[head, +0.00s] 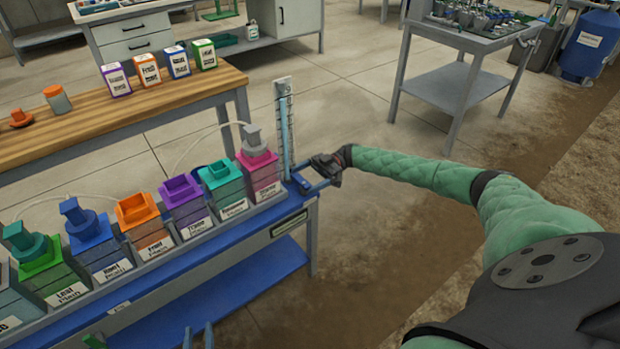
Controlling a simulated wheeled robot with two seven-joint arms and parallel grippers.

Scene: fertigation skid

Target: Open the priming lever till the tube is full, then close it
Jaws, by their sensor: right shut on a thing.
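The clear upright tube (284,125) stands at the right end of the blue dosing bench, against a pale scale strip. A light blue column shows along most of its height; the exact level is too small to read. My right gripper (306,178) is at the foot of the tube, its blue fingers shut on a small part there, apparently the priming lever. The fingers hide most of that part, so its angle cannot be told. My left gripper (197,338) shows only as two blue fingertips at the bottom edge, apart, with nothing visible between them.
Several coloured, labelled containers stand in a row on the bench, the pink one (261,175) nearest the tube. A wooden table (110,118) with small boxes is behind. A grey cart (455,88) stands at the back right. The floor right of the bench is clear.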

